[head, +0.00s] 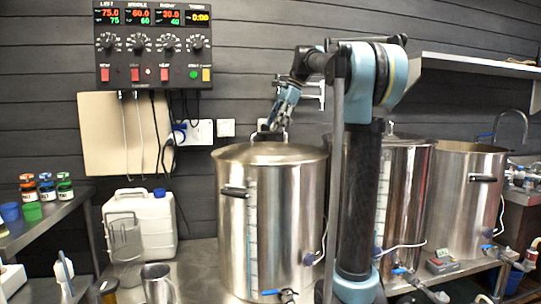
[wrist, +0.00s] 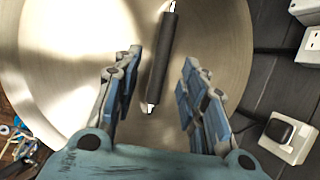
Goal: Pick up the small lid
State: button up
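A round steel lid (head: 262,154) sits on the left kettle (head: 285,225); it fills much of the wrist view (wrist: 70,75). Its bar handle with a dark grip (wrist: 163,60) runs between my fingers in the wrist view. My gripper (head: 277,124) is over this lid, pointing down at the handle. In the wrist view my gripper (wrist: 161,66) is open, with a finger on each side of the handle and visible gaps. The handle is partly hidden by my fingers in the head view. I cannot tell from size alone whether this is the small lid.
A middle kettle (head: 409,190) stands to the right, partly behind my arm, and a right kettle (head: 465,215) beyond it. A control box (head: 153,75) hangs on the wall. A white canister (head: 150,225) stands left. A shelf (head: 480,66) is at upper right.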

aim_at(270, 134)
jog(key=shift+x, duration=2.65)
jog(key=shift+a, duration=0.15)
grip_shut()
